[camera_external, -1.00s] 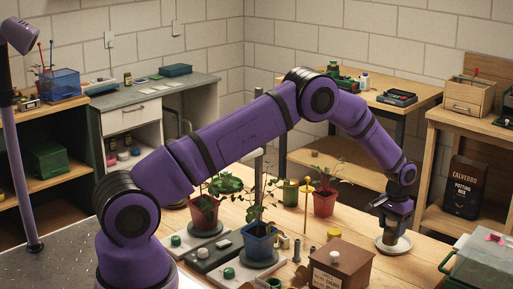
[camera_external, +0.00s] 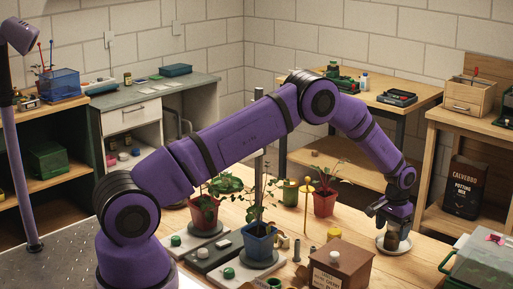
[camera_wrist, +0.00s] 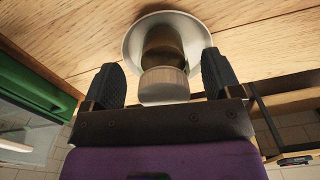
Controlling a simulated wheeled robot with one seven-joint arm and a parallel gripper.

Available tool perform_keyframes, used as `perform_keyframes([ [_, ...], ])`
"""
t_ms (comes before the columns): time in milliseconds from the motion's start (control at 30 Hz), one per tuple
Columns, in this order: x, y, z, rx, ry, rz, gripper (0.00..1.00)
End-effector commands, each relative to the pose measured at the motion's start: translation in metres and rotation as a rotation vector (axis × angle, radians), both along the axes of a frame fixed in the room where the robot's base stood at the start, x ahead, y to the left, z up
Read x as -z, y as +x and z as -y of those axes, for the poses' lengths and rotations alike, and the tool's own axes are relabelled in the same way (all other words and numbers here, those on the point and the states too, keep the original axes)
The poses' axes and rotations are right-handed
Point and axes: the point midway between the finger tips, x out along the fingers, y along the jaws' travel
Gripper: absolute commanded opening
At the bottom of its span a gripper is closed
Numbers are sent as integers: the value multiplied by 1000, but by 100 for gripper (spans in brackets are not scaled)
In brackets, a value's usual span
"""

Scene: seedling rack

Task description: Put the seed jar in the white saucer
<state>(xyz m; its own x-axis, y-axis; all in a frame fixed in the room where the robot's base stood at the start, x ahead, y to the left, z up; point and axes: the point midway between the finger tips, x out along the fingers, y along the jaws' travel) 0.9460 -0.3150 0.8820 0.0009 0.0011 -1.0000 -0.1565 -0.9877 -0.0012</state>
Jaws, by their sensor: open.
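The seed jar (camera_wrist: 163,43) is brownish with a pale lid and stands in the white saucer (camera_wrist: 133,42) in the wrist view. In the external view the jar (camera_external: 391,240) shows as a dark shape below my gripper, inside the saucer (camera_external: 408,246) near the table's right end. My gripper (camera_wrist: 160,75) is open, with one dark finger on each side of the jar's lid and a gap to it. In the external view my gripper (camera_external: 391,216) is just above the jar and partly covers it.
A brown wooden box (camera_external: 341,265) with a white knob stands left of the saucer. A clear green-edged bin (camera_external: 478,255) is at the right.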

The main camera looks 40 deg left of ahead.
Motion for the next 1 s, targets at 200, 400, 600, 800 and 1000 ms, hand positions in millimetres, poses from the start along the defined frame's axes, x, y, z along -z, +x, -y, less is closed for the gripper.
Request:
perform_keyframes([
  [200, -15, 0, 0, 0, 0, 2, 84],
  [400, -53, 1, 0, 0, -1, 3, 84],
  [600, -93, 0, 0, 0, 0, 2, 84],
  [800, -121, 0, 0, 0, 0, 1, 84],
  [1000, -138, -1, -2, -2, -2, 4, 84],
])
